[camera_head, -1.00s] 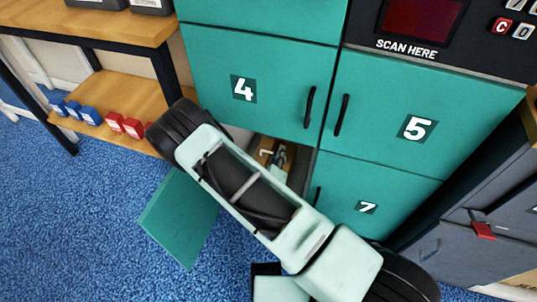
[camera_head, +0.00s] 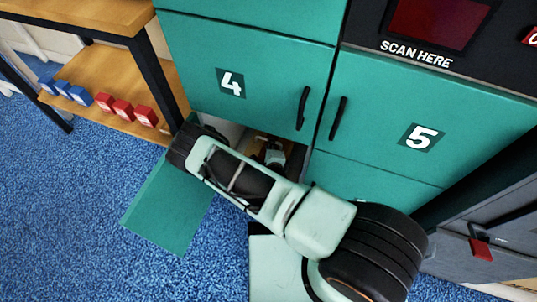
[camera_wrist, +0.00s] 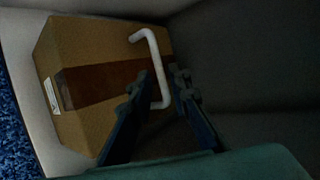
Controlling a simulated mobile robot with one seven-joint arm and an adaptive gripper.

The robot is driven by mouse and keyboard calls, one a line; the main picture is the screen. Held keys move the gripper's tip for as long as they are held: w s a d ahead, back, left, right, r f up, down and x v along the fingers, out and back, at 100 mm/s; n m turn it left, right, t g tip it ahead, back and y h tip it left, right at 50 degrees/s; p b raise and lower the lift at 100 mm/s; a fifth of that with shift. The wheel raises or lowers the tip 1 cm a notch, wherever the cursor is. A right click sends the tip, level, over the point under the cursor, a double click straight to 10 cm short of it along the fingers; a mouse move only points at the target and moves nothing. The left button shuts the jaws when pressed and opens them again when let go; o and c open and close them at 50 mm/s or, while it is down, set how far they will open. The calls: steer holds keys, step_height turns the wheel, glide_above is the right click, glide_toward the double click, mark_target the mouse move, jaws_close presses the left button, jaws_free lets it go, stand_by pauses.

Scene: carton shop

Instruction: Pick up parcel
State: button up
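The parcel is a brown cardboard box (camera_wrist: 95,45) with a darker brown tape band, a white label and a white bar handle (camera_wrist: 153,60) on its face. It lies inside a locker compartment and fills the left of the wrist view. A small brown part of it (camera_head: 257,147) shows in the head view behind my arm. My gripper (camera_wrist: 158,80) is open, with one finger on each side of the handle. I cannot tell whether either finger touches it. In the head view my gripper (camera_head: 274,157) is inside the compartment, partly hidden by my arm.
The compartment's teal door (camera_head: 165,212) hangs open at the left. Closed doors 4 (camera_head: 260,70) and 5 (camera_head: 385,110) are above and to the right. A wooden shelf (camera_head: 95,85) with red and blue blocks stands left. A grey cabinet (camera_head: 450,255) stands right. Blue carpet is clear at lower left.

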mark_target(256, 146)
steer(key=b+x, duration=0.2)
steer(key=x, duration=0.3)
steer(key=shift+f, duration=0.2)
steer(key=shift+w+b, duration=0.25)
steer(key=shift+b, duration=0.05)
steer(key=shift+c, duration=0.4)
jaws_close()
steer(key=shift+a+r, duration=0.1)
